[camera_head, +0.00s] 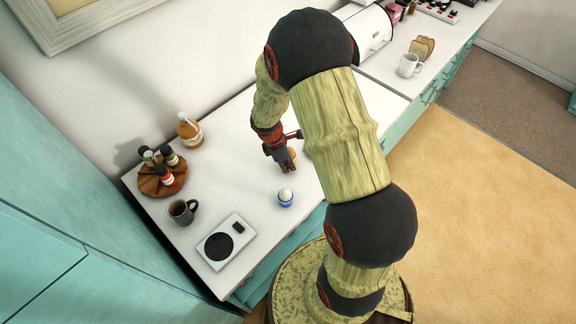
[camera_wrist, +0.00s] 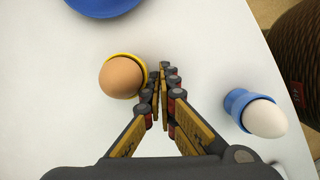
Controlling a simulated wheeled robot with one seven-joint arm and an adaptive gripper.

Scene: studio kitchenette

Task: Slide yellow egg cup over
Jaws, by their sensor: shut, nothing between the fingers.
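The yellow egg cup (camera_wrist: 143,70) holds a brown egg (camera_wrist: 121,77) and stands upright on the white counter. My gripper (camera_wrist: 164,72) is shut and empty, with its fingertips low beside the cup's right side in the wrist view. They look very close to the rim or touching it; I cannot tell which. In the head view my gripper (camera_head: 288,170) points down at the counter and mostly hides the yellow cup, with a bit of the egg (camera_head: 292,154) showing behind it.
A blue egg cup (camera_wrist: 236,101) with a white egg stands right of my fingers in the wrist view. A blue round thing (camera_wrist: 100,4) is cut off at the top.

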